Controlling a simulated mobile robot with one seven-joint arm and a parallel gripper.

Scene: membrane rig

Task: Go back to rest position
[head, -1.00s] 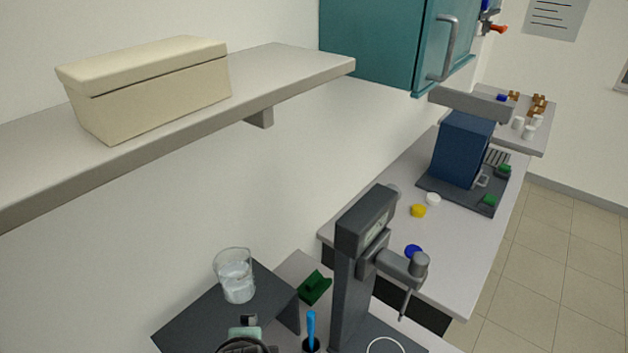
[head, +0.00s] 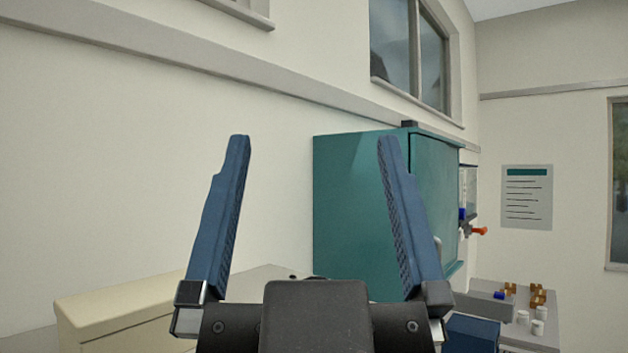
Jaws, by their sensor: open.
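My gripper (head: 312,165) stands upright in the lower middle of the head view, its two blue fingers spread wide apart. Nothing is between the fingers; the pale wall and part of the teal cabinet (head: 345,200) show through the gap. The right finger covers part of the cabinet front. The dark gripper body hides the lower middle of the view.
A cream lidded box (head: 120,310) sits on the shelf at lower left. A blue box (head: 472,333) shows at the lower right, beyond the gripper. A side table (head: 490,287) with small brown and white items stands at the far right.

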